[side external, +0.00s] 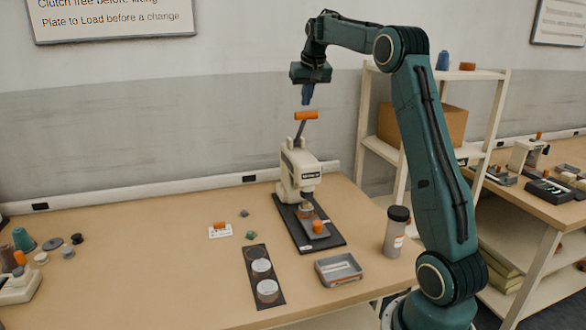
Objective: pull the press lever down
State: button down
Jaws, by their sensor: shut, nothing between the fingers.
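The press (301,174) is a cream machine on a dark base plate (325,241) near the back of the table. Its lever rises from the top and ends in an orange handle (307,115). The lever stands up, leaning slightly. My gripper (306,103) points down just above the orange handle, its fingers shut and empty. From this view I cannot tell whether the fingertips touch the handle. A small orange piece (318,227) sits on the press's base plate.
A grey tray (338,281) and a dark strip with pale discs (262,266) lie in front of the press. A dark-lidded bottle (396,232) stands at the right. An orange piece on a white card (220,230) lies left. The table's left middle is clear.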

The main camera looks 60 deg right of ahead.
jog(key=shift+f, duration=0.85)
